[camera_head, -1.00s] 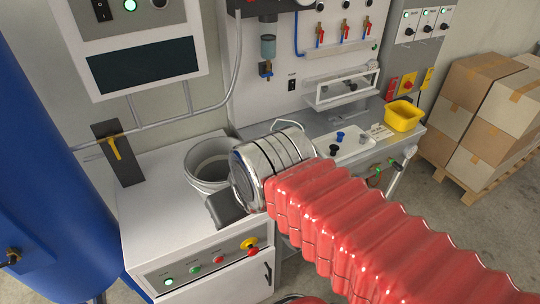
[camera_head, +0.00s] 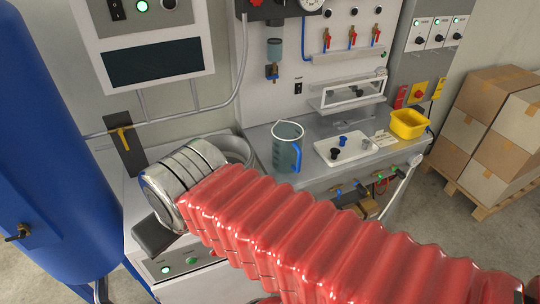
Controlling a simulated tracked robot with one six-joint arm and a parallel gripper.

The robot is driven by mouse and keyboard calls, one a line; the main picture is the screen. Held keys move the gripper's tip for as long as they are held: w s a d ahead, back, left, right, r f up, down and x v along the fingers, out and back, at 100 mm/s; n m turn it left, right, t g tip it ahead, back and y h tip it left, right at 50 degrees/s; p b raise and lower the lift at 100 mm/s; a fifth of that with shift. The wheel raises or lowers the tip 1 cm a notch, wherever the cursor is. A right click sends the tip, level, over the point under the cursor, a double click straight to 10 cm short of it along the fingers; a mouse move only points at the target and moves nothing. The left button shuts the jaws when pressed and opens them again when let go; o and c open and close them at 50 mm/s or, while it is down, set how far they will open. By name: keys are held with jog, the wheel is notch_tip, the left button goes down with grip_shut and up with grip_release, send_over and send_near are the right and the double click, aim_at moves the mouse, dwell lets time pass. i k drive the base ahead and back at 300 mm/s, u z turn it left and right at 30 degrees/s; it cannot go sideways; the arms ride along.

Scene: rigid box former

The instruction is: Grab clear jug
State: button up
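The clear jug (camera_head: 286,148) stands upright on the grey counter, right of the machine cabinet, with a blue handle on its right side. Its body looks grey-teal and see-through. My red ribbed arm comes in from the lower right and ends in a silver cuff over the white cabinet. A dark part of my gripper (camera_head: 153,236) shows below the cuff at the left; its fingertips cannot be made out. My gripper is left of the jug and apart from it.
A white tray (camera_head: 357,150) with small knobs sits right of the jug, and a yellow bin (camera_head: 408,124) stands further right. A round metal pot (camera_head: 238,150) is partly hidden behind my cuff. A blue tank (camera_head: 50,150) stands at the left. Valves (camera_head: 362,190) stick out from the counter front.

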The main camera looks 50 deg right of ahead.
aim_at(290, 153)
jog(key=u, duration=2.15)
jog(key=k, duration=1.35)
jog(key=u, duration=0.1)
